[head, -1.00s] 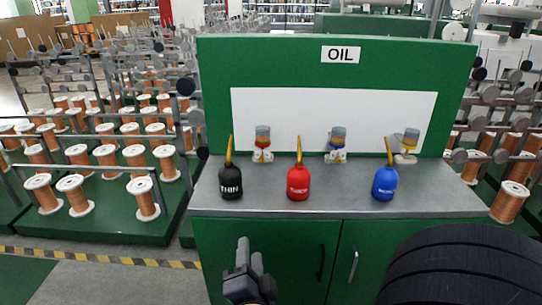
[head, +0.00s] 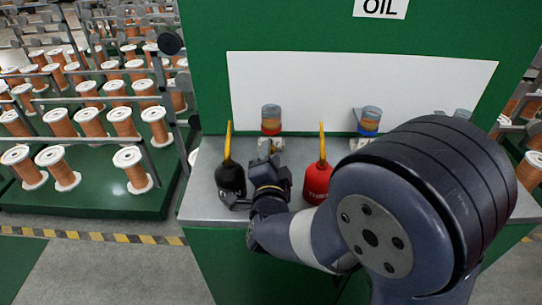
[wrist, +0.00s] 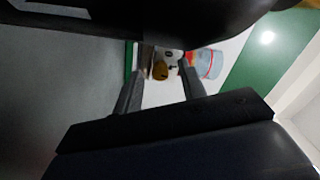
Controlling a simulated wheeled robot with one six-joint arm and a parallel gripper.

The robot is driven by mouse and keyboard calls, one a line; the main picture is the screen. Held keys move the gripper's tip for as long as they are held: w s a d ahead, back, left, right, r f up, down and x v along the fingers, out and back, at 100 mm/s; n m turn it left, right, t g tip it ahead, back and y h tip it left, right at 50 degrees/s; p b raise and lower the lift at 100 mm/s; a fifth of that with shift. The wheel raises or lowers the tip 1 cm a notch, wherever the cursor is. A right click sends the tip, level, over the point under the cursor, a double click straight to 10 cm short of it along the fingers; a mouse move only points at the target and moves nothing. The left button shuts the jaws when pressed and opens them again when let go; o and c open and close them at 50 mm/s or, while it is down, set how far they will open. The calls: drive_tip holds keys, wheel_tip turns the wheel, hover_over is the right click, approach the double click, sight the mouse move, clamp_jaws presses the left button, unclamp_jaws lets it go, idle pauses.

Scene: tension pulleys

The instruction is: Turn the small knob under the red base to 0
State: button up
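The dispenser with the red base (head: 271,130) stands at the back of the grey counter, with a clear amber-filled cup (head: 271,113) on top. In the wrist view its red base (wrist: 190,60) lies right of a white body (wrist: 174,54). A small brass-coloured knob (wrist: 160,70) shows beside that body, between my fingertips. Its setting cannot be read. My gripper (head: 267,153) is in front of this dispenser. In the wrist view my gripper (wrist: 164,71) has its fingers apart, pointing at the knob; I cannot tell whether they touch it.
A black oil can (head: 230,179) stands close left of my gripper and a red oil can (head: 317,181) close right. A dispenser with a blue base (head: 368,132) stands further right. My arm hides the counter's right part. A white panel (head: 310,85) is behind the dispensers.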

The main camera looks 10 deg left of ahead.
drive_tip(key=shift+c, duration=0.2)
clamp_jaws()
idle(0.3)
drive_tip(key=shift+n+b, duration=0.35)
drive_tip(key=shift+n, duration=1.95)
drive_tip(key=shift+o, duration=0.2)
unclamp_jaws()
drive_tip(key=shift+s, duration=0.1)
